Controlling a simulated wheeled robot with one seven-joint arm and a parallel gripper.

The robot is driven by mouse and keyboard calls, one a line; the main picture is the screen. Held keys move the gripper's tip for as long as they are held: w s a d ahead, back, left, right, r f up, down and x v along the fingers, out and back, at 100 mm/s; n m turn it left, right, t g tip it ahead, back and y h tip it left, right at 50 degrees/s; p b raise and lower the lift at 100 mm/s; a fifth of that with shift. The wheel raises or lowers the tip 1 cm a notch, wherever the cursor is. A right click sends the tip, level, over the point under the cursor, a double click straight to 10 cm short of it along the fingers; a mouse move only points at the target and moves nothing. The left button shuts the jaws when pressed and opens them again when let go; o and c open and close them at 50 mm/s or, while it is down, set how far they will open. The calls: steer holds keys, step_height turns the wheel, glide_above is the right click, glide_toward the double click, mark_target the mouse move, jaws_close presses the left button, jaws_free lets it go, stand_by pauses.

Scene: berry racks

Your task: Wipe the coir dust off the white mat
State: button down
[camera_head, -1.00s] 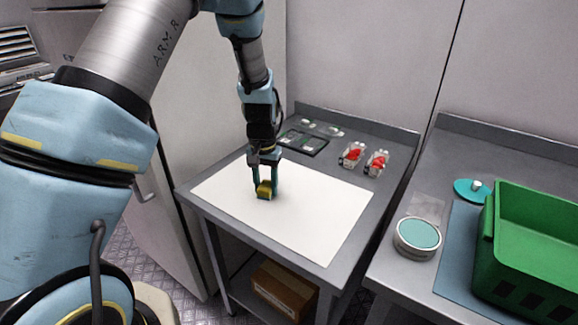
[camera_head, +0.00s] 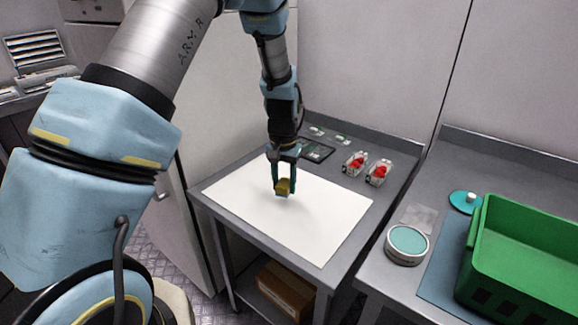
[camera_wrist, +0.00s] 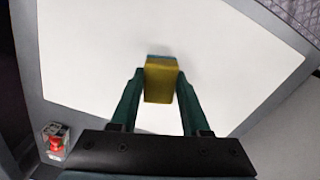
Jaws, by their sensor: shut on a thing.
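The white mat (camera_head: 320,220) lies on the grey metal table and looks clean, with no dust that I can make out. It also fills most of the wrist view (camera_wrist: 240,70). My gripper (camera_head: 284,183) is over the mat's back left part, pointing down. It is shut on a yellow sponge (camera_wrist: 160,82) with a blue-grey edge on its far side. The sponge (camera_head: 283,187) is at or just above the mat; I cannot tell whether it touches. The part of the mat under the sponge is hidden.
Two clear punnets with red berries (camera_head: 379,172) and a dark tray (camera_head: 317,151) stand behind the mat. On the right-hand table are a green crate (camera_head: 520,245), a round teal-topped tin (camera_head: 407,244) and a teal lid (camera_head: 465,202). A cardboard box (camera_head: 287,291) sits on the shelf below.

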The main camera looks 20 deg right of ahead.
steer(key=shift+r+p, duration=0.9)
steer(key=shift+r, duration=0.75)
